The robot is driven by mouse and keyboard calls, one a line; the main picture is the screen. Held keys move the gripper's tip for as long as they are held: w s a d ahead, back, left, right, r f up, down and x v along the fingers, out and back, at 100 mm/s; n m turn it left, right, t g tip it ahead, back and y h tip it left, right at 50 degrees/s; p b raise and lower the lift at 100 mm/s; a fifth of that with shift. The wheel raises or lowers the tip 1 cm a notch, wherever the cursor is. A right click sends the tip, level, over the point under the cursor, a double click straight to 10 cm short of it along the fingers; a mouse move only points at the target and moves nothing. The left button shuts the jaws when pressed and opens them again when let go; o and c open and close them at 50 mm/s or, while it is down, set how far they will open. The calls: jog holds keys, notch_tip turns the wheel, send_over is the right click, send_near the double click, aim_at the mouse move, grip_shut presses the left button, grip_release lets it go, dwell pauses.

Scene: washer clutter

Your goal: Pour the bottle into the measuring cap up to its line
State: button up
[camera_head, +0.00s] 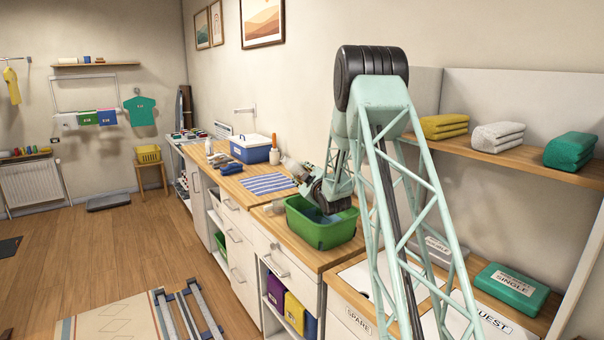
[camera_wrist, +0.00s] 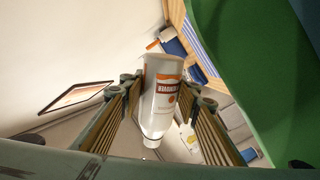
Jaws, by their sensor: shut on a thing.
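The bottle (camera_wrist: 163,95) is white with an orange label and lies between the fingers of my gripper (camera_wrist: 158,120) in the wrist view. The fingers are shut on its sides. Its narrow end points toward the bottom of that picture. In the head view my gripper (camera_head: 318,193) is at the green tub's back left rim, and a pale part of the bottle (camera_head: 291,164) seems to stick out to its upper left. A small pale round thing (camera_head: 278,205) left of the tub may be the measuring cap; its line and any liquid cannot be made out.
The green tub (camera_head: 318,234) stands on the wooden counter close under my gripper, with blue stuff inside. A striped blue cloth (camera_head: 268,183) lies farther along. An orange-topped bottle (camera_head: 274,150) and a blue-and-white box (camera_head: 250,150) stand beyond it.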

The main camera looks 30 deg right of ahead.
jog(key=shift+a+f+m, duration=0.1)
jog(key=shift+m, duration=0.4)
jog(key=shift+w+a+f+m, duration=0.1)
jog(key=shift+f+m, duration=0.1)
jog(key=shift+m, duration=0.55)
jog(key=shift+s+a+f+m, duration=0.1)
jog(key=shift+f+m, duration=0.05)
jog(key=shift+m, duration=0.55)
jog(key=shift+w+a+f+m, duration=0.1)
jog(key=shift+f+m, duration=0.1)
jog(key=shift+m, duration=0.55)
jog(key=shift+m, duration=0.3)
jog(key=shift+a+r+m+t, duration=0.1)
jog(key=shift+r+m+t, duration=0.1)
jog(key=shift+m, duration=0.7)
jog(key=shift+a+r+m+t, duration=0.1)
jog(key=shift+r+m, duration=0.1)
jog(key=shift+m, duration=0.7)
jog(key=shift+w+r, duration=0.1)
jog(key=shift+r, duration=0.05)
jog(key=shift+r+p, duration=0.35)
jog(key=shift+r, duration=2.05)
